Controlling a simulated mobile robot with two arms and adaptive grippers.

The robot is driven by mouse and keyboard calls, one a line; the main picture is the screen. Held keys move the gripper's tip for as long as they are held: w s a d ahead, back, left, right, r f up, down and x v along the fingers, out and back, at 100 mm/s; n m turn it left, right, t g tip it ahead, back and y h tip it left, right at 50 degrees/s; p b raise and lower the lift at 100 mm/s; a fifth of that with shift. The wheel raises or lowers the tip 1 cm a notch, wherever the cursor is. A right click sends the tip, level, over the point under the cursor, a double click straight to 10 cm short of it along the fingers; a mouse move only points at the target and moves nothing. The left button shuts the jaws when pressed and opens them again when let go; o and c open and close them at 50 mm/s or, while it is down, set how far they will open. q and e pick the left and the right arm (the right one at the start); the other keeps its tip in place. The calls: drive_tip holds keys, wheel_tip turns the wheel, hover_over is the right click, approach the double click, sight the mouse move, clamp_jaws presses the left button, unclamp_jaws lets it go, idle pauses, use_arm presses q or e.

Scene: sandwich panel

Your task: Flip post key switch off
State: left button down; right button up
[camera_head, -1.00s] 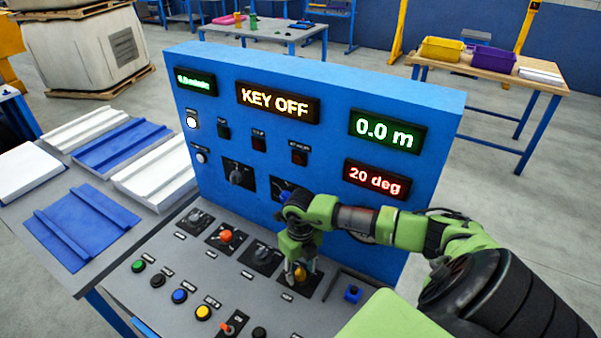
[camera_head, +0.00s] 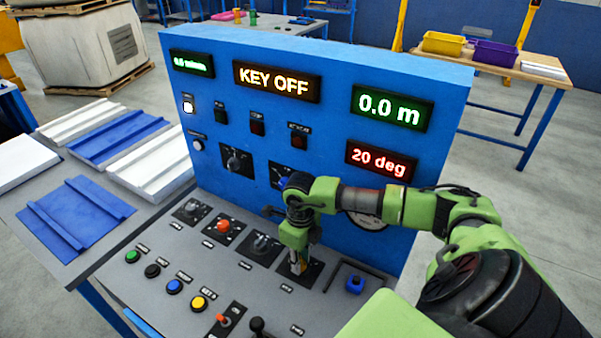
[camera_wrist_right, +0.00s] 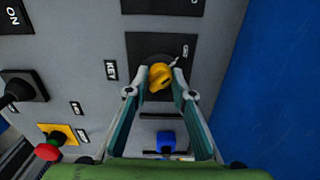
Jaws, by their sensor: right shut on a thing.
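The yellow key switch (camera_wrist_right: 160,78) sits on a black square plate (camera_wrist_right: 187,52) of the sloping console, with a "KEY" label (camera_wrist_right: 111,70) beside it. In the right wrist view my right gripper (camera_wrist_right: 161,74) has its two fingertips on either side of the yellow key, shut on it. In the head view the right gripper (camera_head: 299,266) points down at the plate, and its fingers mostly hide the key. The amber display (camera_head: 276,82) on the blue panel reads "KEY OFF". My left gripper is not in view.
The upright blue panel (camera_head: 225,115) stands close behind the gripper. A blue knob (camera_head: 355,284) and a dark bent rod lie just right of the key. Other knobs, including a red one (camera_head: 224,226), and coloured buttons fill the console's left.

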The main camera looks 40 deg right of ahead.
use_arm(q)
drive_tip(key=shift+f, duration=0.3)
use_arm(e)
drive_tip(key=shift+n, duration=0.3)
drive_tip(key=o, duration=1.1)
